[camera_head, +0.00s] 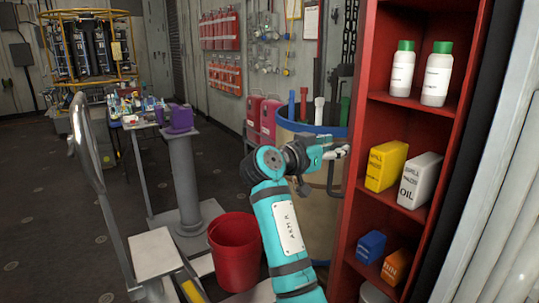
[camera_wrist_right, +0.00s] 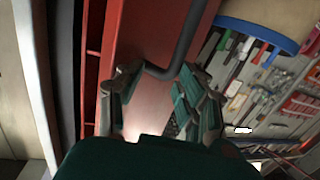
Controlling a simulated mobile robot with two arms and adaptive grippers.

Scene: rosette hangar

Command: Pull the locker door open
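The red locker (camera_head: 449,117) stands at the right of the head view, with its shelves and contents exposed. A red panel (camera_head: 354,185) along its left side looks like the door, swung open and seen nearly edge-on. A dark bar handle (camera_head: 332,182) sticks out to the left of this panel. My right gripper (camera_head: 340,152) is beside the panel, near the handle. In the right wrist view the handle (camera_wrist_right: 183,40) bends in towards the red surface between the open fingers (camera_wrist_right: 160,82). I cannot tell whether a finger touches it. My left gripper is not in view.
White bottles (camera_head: 402,70), a yellow box (camera_head: 385,166) and other boxes stand on the locker shelves. A round tool bin (camera_head: 303,210) stands just behind my gripper. A red bucket (camera_head: 234,250) and a grey pedestal (camera_head: 187,185) stand left. Dark floor is clear at far left.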

